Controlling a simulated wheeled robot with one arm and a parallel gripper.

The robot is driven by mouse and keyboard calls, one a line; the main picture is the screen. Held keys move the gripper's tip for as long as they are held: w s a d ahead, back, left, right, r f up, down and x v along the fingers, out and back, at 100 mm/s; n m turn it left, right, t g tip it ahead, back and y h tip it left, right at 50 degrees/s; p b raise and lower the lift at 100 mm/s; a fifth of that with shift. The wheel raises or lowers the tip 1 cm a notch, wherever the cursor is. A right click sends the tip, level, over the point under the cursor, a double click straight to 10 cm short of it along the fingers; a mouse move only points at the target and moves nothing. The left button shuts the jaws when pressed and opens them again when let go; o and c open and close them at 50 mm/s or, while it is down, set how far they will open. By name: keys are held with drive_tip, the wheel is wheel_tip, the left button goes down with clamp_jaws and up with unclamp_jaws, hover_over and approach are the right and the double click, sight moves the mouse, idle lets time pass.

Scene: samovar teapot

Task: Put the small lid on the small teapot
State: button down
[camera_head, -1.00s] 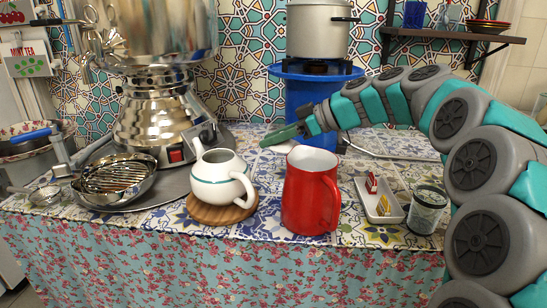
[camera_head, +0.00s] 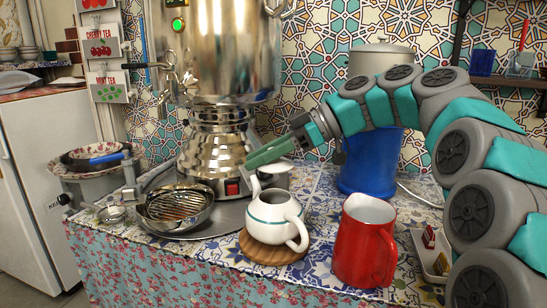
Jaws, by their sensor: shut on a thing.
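The small white teapot (camera_head: 272,219) with a teal band stands upright on a round wooden board (camera_head: 270,257), its spout up and left, its handle to the right. Its top appears open. My green gripper (camera_head: 262,157) reaches in from the right, above and behind the teapot. It is shut on the small white lid (camera_head: 279,168), which hangs below the fingers, apart from the teapot's rim. The fingers hide part of the lid.
A red jug (camera_head: 362,245) stands close to the right of the teapot. A large metal samovar (camera_head: 215,150) rises behind left. A metal bowl with a strainer (camera_head: 176,207) is on the tray at left. A blue stand (camera_head: 370,165) holds a pot (camera_head: 381,60) behind.

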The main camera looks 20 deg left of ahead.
drive_tip(key=shift+f+b, duration=1.6)
drive_tip(key=shift+f, duration=1.05)
drive_tip(key=shift+f+b, duration=0.65)
drive_tip(key=shift+b, duration=1.2)
idle(0.6)
drive_tip(key=shift+c, duration=0.3)
unclamp_jaws()
drive_tip(key=shift+r, duration=0.1)
drive_tip(key=shift+r+p, duration=2.05)
drive_tip(key=shift+r, duration=1.45)
